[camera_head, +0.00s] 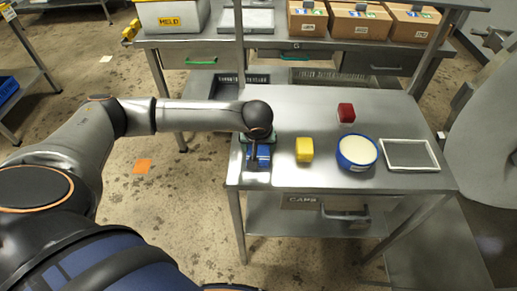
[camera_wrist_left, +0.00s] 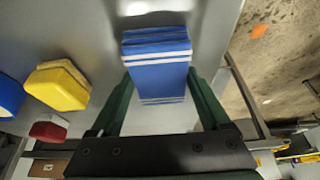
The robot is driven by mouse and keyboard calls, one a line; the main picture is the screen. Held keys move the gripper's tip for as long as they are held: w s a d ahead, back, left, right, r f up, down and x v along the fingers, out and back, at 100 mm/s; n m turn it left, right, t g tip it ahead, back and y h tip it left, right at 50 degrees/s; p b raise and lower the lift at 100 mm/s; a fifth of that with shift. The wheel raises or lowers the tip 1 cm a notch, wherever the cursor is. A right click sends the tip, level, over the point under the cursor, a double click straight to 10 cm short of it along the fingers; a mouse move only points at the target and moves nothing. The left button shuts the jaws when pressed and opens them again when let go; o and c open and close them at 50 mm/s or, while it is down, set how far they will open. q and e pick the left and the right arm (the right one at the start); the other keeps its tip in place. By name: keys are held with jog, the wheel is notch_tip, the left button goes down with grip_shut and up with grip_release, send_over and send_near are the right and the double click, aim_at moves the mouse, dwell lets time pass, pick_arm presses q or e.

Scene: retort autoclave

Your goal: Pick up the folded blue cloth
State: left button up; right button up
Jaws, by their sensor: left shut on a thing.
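The folded blue cloth (camera_head: 263,153) is at the left end of the steel table, under the end of my left arm. In the left wrist view, the blue cloth (camera_wrist_left: 158,72) shows white stripes and sits between the two green fingers. My left gripper (camera_head: 258,147) points down and is shut on the cloth. The wrist hides part of the cloth in the head view. I cannot tell whether the cloth touches the table. My right gripper is not in view.
A yellow block (camera_head: 304,150), a red block (camera_head: 346,112), a round blue-rimmed tub (camera_head: 357,153) and a white-rimmed tray (camera_head: 410,154) are on the table to the right. A back bench (camera_head: 290,43) holds cardboard boxes. The table's left edge is close to the gripper.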

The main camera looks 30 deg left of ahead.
pick_arm(q)
jog(key=shift+r, duration=0.6)
jog(key=s+d+r+b, duration=0.2)
jog(key=s+d+r, duration=0.6)
jog(key=s+r, duration=0.3)
jog(key=shift+d+r, duration=0.25)
jog(key=shift+r, duration=0.2)
jog(key=o, duration=0.7)
jog(key=c, duration=0.5)
jog(key=shift+c, duration=0.2)
